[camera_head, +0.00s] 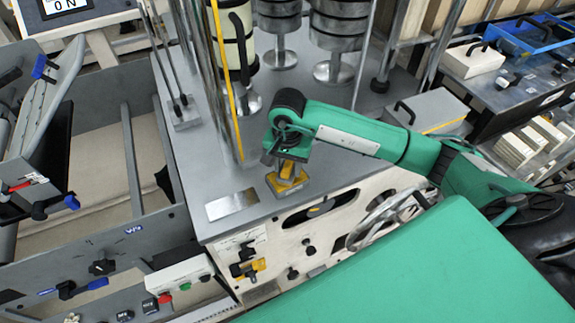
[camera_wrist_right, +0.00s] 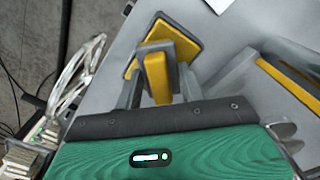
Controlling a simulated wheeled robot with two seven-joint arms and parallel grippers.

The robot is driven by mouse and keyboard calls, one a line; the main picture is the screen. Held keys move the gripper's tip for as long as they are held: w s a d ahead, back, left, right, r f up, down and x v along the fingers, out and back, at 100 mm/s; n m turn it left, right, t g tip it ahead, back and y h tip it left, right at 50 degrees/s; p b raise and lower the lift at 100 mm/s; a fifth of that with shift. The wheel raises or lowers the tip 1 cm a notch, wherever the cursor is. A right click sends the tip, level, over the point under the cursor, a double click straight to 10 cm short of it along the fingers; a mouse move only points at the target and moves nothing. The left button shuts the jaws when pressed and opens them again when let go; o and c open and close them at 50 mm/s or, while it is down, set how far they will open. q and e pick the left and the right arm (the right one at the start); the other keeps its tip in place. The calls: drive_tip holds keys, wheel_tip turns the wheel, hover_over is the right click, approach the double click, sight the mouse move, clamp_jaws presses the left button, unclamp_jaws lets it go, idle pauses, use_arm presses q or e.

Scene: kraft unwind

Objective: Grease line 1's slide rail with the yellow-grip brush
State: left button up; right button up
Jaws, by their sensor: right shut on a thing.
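My right gripper (camera_head: 284,174) points down at the front of the grey machine deck. It is shut on a yellow-grip piece (camera_head: 289,171), which I take to be the brush. In the right wrist view the yellow grip (camera_wrist_right: 157,78) stands between the two grey fingers. A yellow plate with a grey edge (camera_wrist_right: 178,42) lies beyond it, close to the deck; I cannot tell whether it is the brush's lower part or a holder. Bristles do not show. An upright with a yellow strip (camera_head: 227,85) stands left of the gripper and may be the slide rail. My left gripper is not in view.
The grey deck (camera_head: 330,130) is clear around the gripper, with a bright metal plate (camera_head: 232,204) to its left. Roll stacks on round feet (camera_head: 334,71) stand behind. A grey box (camera_head: 431,111) sits to the right. A panel with buttons (camera_head: 180,284) is at the lower left.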

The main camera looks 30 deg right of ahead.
sight(288, 165)
drive_tip(key=shift+f, duration=0.1)
idle(0.3)
drive_tip(key=shift+r+p, duration=1.05)
drive_tip(key=shift+r, duration=2.55)
drive_tip(key=s+a+f+n+b, duration=0.1)
drive_tip(key=s+a+n, duration=0.2)
drive_tip(key=n, duration=0.6)
drive_tip(key=s, duration=0.2)
drive_tip(key=shift+s+a+f+b, duration=0.2)
drive_tip(key=shift+s+a+b, duration=0.1)
drive_tip(key=shift+b, duration=0.1)
